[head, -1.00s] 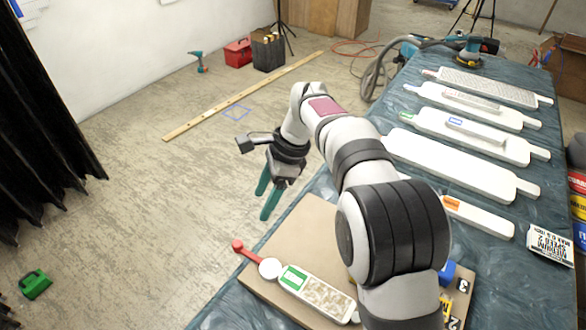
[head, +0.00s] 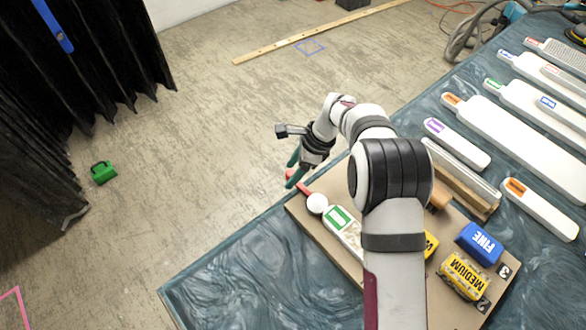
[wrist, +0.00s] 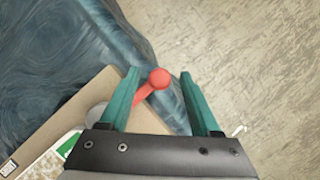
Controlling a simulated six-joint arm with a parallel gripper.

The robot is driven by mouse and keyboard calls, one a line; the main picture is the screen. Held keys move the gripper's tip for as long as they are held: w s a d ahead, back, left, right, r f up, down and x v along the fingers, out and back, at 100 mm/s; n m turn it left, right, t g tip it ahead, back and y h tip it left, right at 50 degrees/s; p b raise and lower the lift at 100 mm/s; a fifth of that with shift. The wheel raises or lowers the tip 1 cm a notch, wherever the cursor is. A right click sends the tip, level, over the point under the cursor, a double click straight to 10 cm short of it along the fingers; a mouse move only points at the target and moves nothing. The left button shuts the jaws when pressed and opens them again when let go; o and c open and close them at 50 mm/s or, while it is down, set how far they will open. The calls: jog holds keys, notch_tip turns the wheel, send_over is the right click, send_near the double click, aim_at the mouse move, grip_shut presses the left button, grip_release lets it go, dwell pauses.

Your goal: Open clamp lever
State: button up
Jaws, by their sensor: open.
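The clamp lever (head: 298,184) is red with a ball end, and it joins a white round pivot (head: 317,204) at the end of a white bar with a green label (head: 340,219). In the wrist view the lever's red ball (wrist: 159,78) shows between the two green fingers. My gripper (wrist: 160,88) is open, with one finger on each side of the lever. Both fingers look apart from the ball; whether one touches the lever's stem I cannot tell.
A brown board (head: 300,212) lies under the bar on the blue-covered table (head: 230,285). A blue block (head: 479,243) marked FINE and a yellow block (head: 464,277) marked MEDIUM sit on its right. Long white bars (head: 535,207) lie further right. Floor lies beyond the table's edge.

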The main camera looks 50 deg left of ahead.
grip_shut()
jog(key=shift+w, duration=0.1)
dwell(1.2)
